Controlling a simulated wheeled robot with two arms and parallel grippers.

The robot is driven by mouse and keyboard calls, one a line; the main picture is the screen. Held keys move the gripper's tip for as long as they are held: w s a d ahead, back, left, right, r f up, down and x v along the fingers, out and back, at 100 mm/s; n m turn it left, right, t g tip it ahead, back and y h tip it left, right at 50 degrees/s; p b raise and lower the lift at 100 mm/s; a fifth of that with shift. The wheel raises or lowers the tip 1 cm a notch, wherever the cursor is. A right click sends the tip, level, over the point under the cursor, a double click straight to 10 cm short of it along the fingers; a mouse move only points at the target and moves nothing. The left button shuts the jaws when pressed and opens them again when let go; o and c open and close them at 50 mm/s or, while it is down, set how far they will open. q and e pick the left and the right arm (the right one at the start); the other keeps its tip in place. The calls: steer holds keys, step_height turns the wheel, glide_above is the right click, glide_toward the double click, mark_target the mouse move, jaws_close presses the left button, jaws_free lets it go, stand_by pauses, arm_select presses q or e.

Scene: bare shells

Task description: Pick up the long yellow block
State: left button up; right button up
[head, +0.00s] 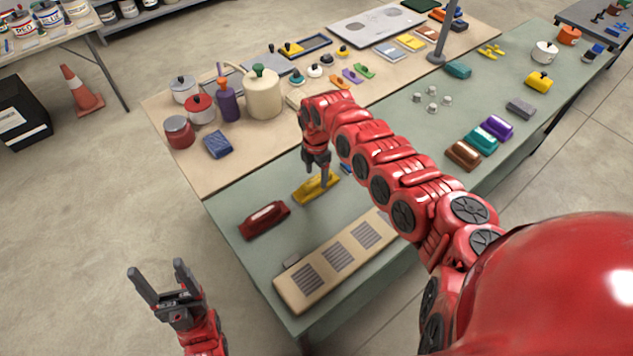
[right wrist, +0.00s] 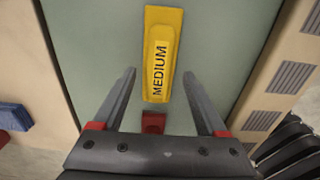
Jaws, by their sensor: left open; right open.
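The long yellow block (head: 313,189) lies on the green part of the table, below my right gripper (head: 321,178). In the right wrist view, the block (right wrist: 162,28) carries the label "MEDIUM". Its near part shows between the two spread fingers of my right gripper (right wrist: 159,73), with a gap on both sides. The fingers do not touch it, and their exact height over it is hard to tell. My right arm crosses in front of the table. My left gripper (head: 157,277) is open and empty, off the table at the lower left.
A dark red block (head: 265,219) lies just left of the yellow one. A tan board with grey grilles (head: 338,257) lies in front. A blue block (head: 217,144), pots and a cream kettle (head: 264,95) stand on the beige part behind.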

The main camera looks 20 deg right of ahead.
mark_target(316, 179)
steer(key=shift+f, duration=1.5)
steer(key=shift+w, duration=0.1)
jaws_close()
